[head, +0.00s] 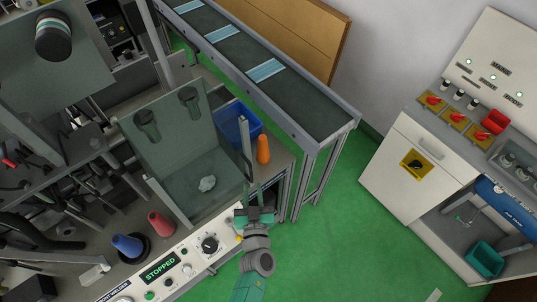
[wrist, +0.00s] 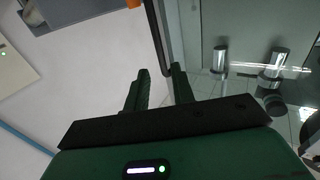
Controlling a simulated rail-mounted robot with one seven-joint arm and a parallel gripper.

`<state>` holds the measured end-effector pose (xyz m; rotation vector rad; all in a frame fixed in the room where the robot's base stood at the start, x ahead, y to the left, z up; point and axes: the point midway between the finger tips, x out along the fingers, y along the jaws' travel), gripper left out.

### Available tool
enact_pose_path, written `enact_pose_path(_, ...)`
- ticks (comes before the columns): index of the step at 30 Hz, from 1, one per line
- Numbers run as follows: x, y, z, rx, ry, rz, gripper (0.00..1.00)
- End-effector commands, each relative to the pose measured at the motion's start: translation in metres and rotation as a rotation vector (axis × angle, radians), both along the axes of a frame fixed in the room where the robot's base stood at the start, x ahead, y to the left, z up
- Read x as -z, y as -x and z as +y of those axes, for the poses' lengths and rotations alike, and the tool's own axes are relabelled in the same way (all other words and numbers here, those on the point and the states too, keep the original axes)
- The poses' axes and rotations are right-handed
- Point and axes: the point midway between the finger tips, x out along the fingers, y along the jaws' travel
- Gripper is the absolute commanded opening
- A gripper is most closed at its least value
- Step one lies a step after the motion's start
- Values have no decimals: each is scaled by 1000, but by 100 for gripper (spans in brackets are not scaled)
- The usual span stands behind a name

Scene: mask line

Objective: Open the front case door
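The front case door is a clear, grey-tinted panel (head: 180,165) on the machine at the left of the head view. In the wrist view its glass (wrist: 240,90) fills the right side, with a metal edge. A dark bar handle (wrist: 155,38) runs down along that edge; it shows thinly in the head view (head: 246,166). My gripper (head: 254,214) is at the handle's lower end. In the wrist view my gripper (wrist: 160,72) is open, its fingers apart, with the bar's end between the tips, closer to the right finger. Contact cannot be told.
A control panel (head: 208,245) reading STOPPED lies below the case. An orange cone (head: 263,149) and a blue bin (head: 238,122) stand just beyond the handle. A conveyor (head: 290,98) runs behind. Green floor (head: 340,225) is free to the right, up to a white cabinet (head: 400,165).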

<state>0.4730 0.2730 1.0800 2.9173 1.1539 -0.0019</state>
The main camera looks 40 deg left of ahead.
Motion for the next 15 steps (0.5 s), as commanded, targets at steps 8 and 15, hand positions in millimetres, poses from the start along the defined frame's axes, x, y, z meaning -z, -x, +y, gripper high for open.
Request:
enact_pose_path(8,1,-29,26,0,1,-6,25)
enact_pose_path(15,0,-55,49,4,0,-4,25)
